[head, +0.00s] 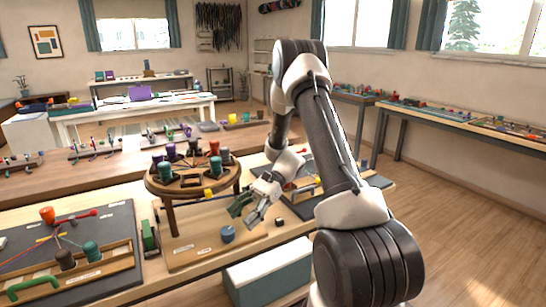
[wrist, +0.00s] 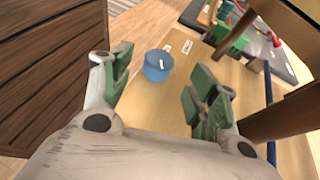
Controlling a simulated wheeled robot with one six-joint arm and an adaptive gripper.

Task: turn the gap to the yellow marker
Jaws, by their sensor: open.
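A round wooden braiding stand (head: 192,184) on legs carries several bobbins in purple, teal, orange and dark colours around its top. A small yellow marker (head: 208,193) shows at its front edge. I cannot make out the gap between the bobbins clearly. My gripper (head: 245,213) is open and empty, low to the right of the stand and apart from its top. In the wrist view, a blue round weight-like piece (wrist: 157,66) lies on the board, seen between the open fingers (wrist: 163,78). It also shows in the head view (head: 228,235). Part of the stand's leg (wrist: 285,115) is at the right.
A dark mat (head: 110,225) with an orange bobbin and cords lies at the left. A green block (head: 150,238) stands beside the wooden board (head: 195,258). A pale-topped box (head: 268,272) is in front of the table. Another dark mat (head: 305,212) lies behind my arm.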

